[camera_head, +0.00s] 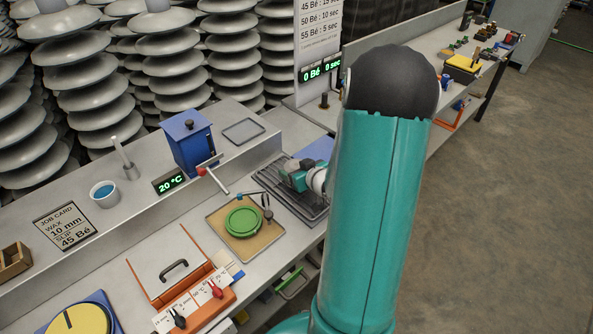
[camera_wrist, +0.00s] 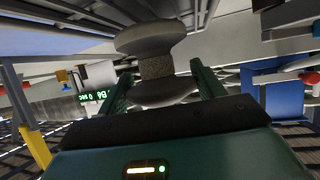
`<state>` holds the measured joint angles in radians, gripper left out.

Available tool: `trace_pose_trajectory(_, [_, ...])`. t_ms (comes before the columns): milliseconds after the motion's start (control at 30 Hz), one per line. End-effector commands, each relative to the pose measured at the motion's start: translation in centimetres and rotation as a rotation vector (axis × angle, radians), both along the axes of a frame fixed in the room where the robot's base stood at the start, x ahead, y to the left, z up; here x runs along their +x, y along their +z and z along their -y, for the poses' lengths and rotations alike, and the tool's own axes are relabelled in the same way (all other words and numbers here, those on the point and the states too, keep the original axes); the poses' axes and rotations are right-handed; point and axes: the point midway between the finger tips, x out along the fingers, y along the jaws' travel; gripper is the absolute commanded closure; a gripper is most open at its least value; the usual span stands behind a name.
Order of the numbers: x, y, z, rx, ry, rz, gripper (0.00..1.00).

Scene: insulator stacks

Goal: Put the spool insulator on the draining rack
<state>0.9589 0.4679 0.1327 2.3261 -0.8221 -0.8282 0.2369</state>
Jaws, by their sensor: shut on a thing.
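In the head view my gripper (camera_head: 298,178) is low over the dark draining rack (camera_head: 312,213), on the bench's right part. I cannot tell whether the spool touches the rack.
A tan tray (camera_head: 225,242) with a green disc (camera_head: 243,221) lies left of the rack. A blue tank (camera_head: 189,143) with a red-tipped lever stands behind, and a raised ledge runs along the back. My arm hides the bench right of the rack.

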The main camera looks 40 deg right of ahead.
Motion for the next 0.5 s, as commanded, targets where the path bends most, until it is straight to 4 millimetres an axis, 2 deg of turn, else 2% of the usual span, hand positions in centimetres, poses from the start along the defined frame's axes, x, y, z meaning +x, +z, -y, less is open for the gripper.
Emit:
trace_pose_trajectory(67, [0.02,-0.56,0.01,0.000,0.000,0.001,0.73])
trace_pose_trajectory(433, [0.00,-0.92,0.01,-0.001,0.000,0.002,0.73])
trace_pose_trajectory(467, [-0.03,-1.02,-0.01,0.000,0.000,0.001,0.31])
trace_pose_trajectory(500, [-0.03,-0.97,0.00,-0.001,-0.001,0.001,0.23])
